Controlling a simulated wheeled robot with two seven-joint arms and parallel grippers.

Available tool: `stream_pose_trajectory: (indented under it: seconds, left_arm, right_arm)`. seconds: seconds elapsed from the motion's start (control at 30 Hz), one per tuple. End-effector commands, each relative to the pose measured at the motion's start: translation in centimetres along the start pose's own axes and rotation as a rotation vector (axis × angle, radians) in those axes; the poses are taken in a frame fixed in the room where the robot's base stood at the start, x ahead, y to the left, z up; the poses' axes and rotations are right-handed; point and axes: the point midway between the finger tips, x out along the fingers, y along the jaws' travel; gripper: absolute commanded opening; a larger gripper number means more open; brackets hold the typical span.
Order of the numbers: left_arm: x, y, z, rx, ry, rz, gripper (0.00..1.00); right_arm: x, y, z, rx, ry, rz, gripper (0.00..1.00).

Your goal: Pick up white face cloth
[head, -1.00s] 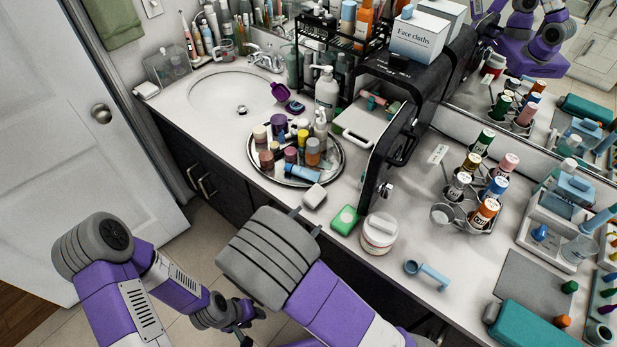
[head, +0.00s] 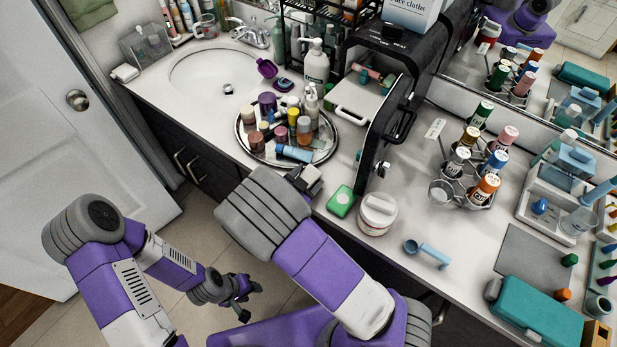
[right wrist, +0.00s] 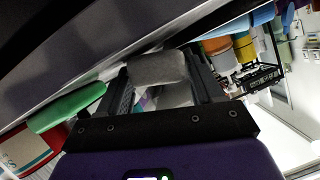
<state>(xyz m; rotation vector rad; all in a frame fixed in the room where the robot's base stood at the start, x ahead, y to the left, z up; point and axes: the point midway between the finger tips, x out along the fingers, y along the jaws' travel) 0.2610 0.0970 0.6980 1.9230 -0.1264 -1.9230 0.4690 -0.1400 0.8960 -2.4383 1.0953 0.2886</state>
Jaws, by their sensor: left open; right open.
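The white face cloth looks like a small, folded, greyish-white block with a fuzzy surface. It shows in the right wrist view (right wrist: 158,68) between the two fingers of my right gripper (right wrist: 162,78), which stand apart on either side of it. I cannot tell whether they touch it. In the head view my right gripper (head: 305,180) is at the counter's front edge, just in front of the round tray (head: 328,150), and mostly covers the cloth. My left gripper (head: 240,296) is open and empty, low in front of the cabinets.
Several bottles and jars stand on the tray. A green-and-white soap bar (head: 341,201) and a white lidded jar (head: 377,213) lie just right of my right gripper. A black cabinet (head: 385,125) rises behind them, with a box labelled face cloths (head: 410,12) on top.

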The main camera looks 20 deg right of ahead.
Motion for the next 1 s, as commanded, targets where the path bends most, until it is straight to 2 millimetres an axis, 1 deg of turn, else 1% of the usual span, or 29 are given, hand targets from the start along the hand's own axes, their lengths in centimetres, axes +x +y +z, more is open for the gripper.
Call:
stream_pose_trajectory:
  seconds: [0.07,0.17,0.3,0.33,0.37,0.57,0.67,0.9,1.0]
  left_arm:
    - [0.0,0.0,0.0,0.000,0.000,0.000,0.43]
    - [0.0,0.0,0.0,0.000,0.000,0.000,0.43]
    - [0.0,0.0,0.0,0.000,0.000,0.000,0.43]
    - [0.0,0.0,0.0,0.000,0.000,0.000,0.43]
    - [0.0,0.0,0.0,0.000,0.000,0.000,0.43]
    - [-0.1,0.0,0.0,0.000,0.000,0.000,0.43]
    - [-0.5,0.2,0.0,0.000,0.000,0.000,0.43]
    - [-2.1,0.8,0.1,0.000,0.000,0.000,0.43]
    - [-2.7,1.0,0.1,0.000,0.000,0.000,0.43]
  right_arm:
    - [0.0,0.0,0.0,0.000,0.000,0.000,0.66]
    - [0.0,0.0,0.0,0.000,0.000,0.000,0.52]
    - [-0.1,0.0,0.0,0.000,0.000,0.000,0.31]
    - [-0.1,0.0,0.0,0.000,0.000,0.000,0.28]
    - [-0.1,0.0,0.0,0.000,0.000,0.000,0.23]
    - [-0.1,-0.1,-0.2,0.000,0.000,0.000,0.23]
    - [-0.5,-0.4,-1.1,0.002,0.000,0.000,0.23]
    - [-2.3,-2.0,-5.4,0.004,-0.001,-0.001,0.23]
    - [-3.0,-2.5,-7.0,0.005,-0.002,0.000,0.23]
